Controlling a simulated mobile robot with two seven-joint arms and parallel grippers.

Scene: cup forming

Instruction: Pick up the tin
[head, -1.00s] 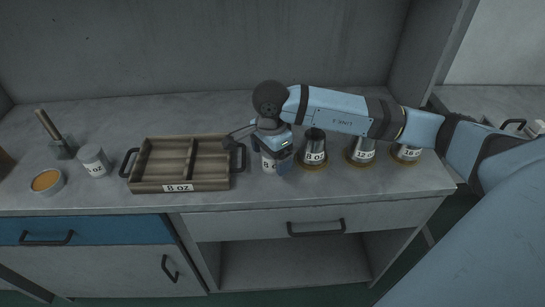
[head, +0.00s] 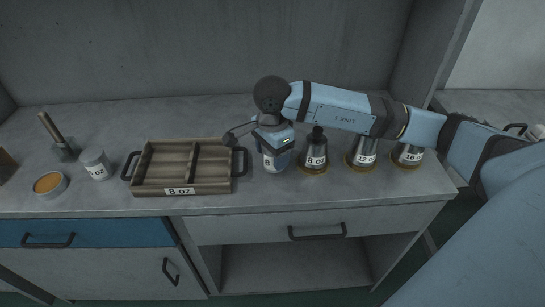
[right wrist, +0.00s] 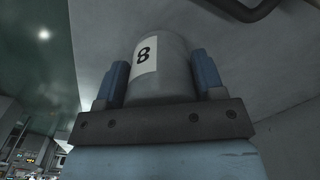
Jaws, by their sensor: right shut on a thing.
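A grey cylindrical tin with a white label showing an 8 (head: 274,164) is just right of the wooden tray, under my right gripper. My right gripper (head: 273,146) is shut on this tin. In the right wrist view the tin (right wrist: 172,70) stands between the two blue fingers (right wrist: 163,82), its label turned to the left. The gripper partly covers the tin's top in the head view. I cannot tell whether its base touches the counter. My left gripper is not in view.
A wooden tray (head: 188,186) labelled 8 oz lies to the left. Dark conical forms (head: 314,152) on round bases stand close on the right.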

